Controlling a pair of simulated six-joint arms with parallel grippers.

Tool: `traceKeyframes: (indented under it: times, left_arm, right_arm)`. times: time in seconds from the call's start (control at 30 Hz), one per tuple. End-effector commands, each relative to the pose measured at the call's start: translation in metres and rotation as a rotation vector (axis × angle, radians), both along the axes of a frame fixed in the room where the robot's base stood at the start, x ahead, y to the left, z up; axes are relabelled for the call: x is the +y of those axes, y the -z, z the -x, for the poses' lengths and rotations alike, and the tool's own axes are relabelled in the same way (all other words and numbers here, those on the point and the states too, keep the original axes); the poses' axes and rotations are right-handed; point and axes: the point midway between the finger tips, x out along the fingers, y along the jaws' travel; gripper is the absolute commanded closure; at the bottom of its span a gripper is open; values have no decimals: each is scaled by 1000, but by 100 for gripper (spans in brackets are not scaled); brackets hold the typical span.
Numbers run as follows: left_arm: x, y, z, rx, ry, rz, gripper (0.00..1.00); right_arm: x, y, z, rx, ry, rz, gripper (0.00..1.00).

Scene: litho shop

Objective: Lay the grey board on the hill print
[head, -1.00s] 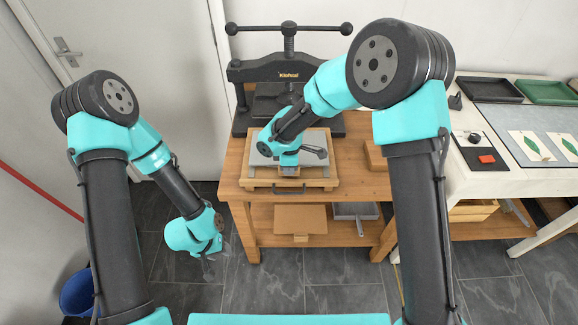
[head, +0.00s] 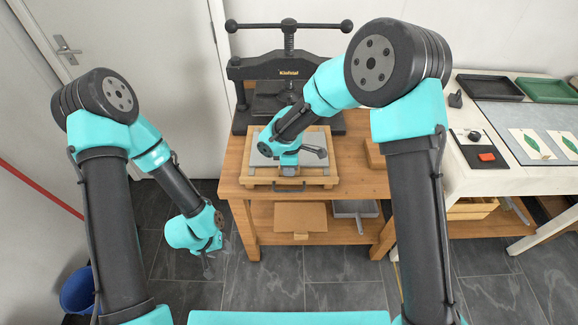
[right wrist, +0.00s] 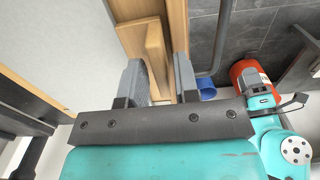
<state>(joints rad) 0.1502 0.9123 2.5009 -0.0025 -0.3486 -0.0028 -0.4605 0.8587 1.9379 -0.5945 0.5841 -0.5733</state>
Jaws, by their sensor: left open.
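A grey flat surface (head: 315,142), which looks like the grey board, lies within a wooden frame (head: 250,172) on the bench; I cannot tell if it is the loose board. It fills the upper left of the right wrist view (right wrist: 55,45). I cannot make out the hill print. My right gripper (head: 289,171) is at the frame's front edge. Its two fingers (right wrist: 162,80) straddle a pale wooden bar (right wrist: 157,50); whether they grip it is unclear. My left gripper (head: 208,268) hangs open and empty, low over the floor left of the bench.
A black press (head: 290,72) stands at the back of the wooden bench (head: 232,165). The lower shelf holds a brown box (head: 300,218) and a grey tray (head: 354,209). At right, a white table (head: 470,180) carries leaf prints (head: 530,145) and black and green trays (head: 546,90).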

Motion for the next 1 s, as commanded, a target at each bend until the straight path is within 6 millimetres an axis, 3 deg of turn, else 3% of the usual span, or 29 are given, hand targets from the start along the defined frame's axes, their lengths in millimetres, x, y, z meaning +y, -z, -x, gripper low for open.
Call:
traceKeyframes:
  times: [0.13, 0.57, 1.0]
  left_arm:
    - [0, 0, 0, 0, 0, 0, 57]
    - [0, 0, 0, 0, 0, 0, 57]
    - [0, 0, 0, 0, 0, 0, 57]
  right_arm:
    - [0, 0, 0, 0, 0, 0, 58]
    - [0, -11, 0, -1, 2, 0, 58]
    - [1, -87, 0, -4, 1, -2, 58]
